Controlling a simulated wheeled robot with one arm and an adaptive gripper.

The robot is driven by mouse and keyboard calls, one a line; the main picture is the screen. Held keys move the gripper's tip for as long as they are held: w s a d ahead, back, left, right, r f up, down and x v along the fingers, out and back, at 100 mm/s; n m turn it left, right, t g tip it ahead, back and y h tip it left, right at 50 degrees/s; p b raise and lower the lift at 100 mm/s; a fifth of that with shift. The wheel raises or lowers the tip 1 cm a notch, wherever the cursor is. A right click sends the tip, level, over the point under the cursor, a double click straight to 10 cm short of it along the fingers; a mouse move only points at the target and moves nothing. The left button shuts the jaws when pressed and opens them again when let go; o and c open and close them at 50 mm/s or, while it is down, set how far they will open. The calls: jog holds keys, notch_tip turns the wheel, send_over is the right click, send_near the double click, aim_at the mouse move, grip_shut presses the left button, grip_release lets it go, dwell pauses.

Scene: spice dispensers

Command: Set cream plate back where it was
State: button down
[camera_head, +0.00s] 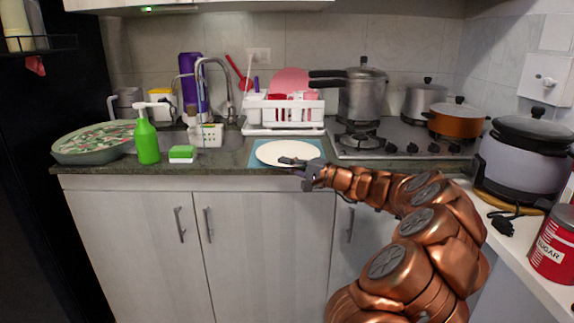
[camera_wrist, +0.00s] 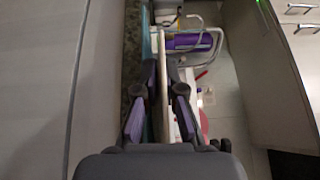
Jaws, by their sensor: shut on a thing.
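The cream plate (camera_head: 275,152) is a round, nearly flat disc over a blue mat (camera_head: 314,146) at the counter's front edge. My gripper (camera_head: 291,161) reaches in from the right and is shut on the plate's near right rim. In the wrist view, the plate (camera_wrist: 163,45) shows edge-on as a thin pale strip between the two fingers of my gripper (camera_wrist: 164,82). The mat (camera_wrist: 147,50) runs alongside it. I cannot tell whether the plate touches the mat or sits slightly above it.
A white dish rack (camera_head: 284,112) stands behind the plate. A green soap bottle (camera_head: 147,138) and a sponge (camera_head: 182,153) are to the left. The stove (camera_head: 400,137) with several pots is to the right. A rice cooker (camera_head: 525,155) stands farther right.

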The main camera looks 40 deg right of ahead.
jog(key=c, duration=1.2)
grip_release()
notch_tip(320, 180, down, 2)
jog(key=shift+w+a+f, duration=0.1)
jog(key=r+v, duration=0.1)
jog(key=v, duration=0.7)
jog(key=shift+r, duration=0.25)
